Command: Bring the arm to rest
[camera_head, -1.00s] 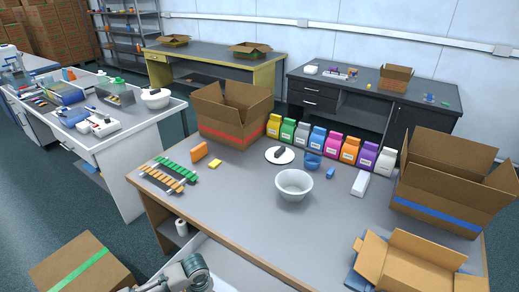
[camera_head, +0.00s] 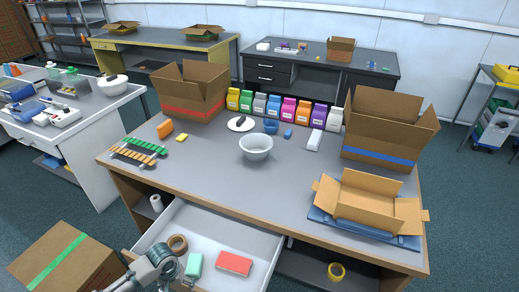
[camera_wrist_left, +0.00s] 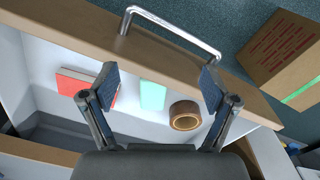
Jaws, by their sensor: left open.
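My left arm comes in at the bottom left of the head view, with its left gripper (camera_head: 168,272) low at the front left of the open white drawer (camera_head: 262,243). In the left wrist view the gripper (camera_wrist_left: 157,88) has its two fingers spread wide with nothing between them in its grasp. Beyond the fingers are the drawer's metal handle (camera_wrist_left: 172,25), a red box (camera_wrist_left: 72,84), a mint-green box (camera_wrist_left: 152,96) and a brown tape roll (camera_wrist_left: 185,115) in the drawer. My right gripper is not in view.
The grey workbench (camera_head: 215,165) holds a white bowl (camera_head: 256,147), a row of coloured cartons and open cardboard boxes. A closed box with green tape (camera_head: 62,258) stands on the floor at the left, near my arm.

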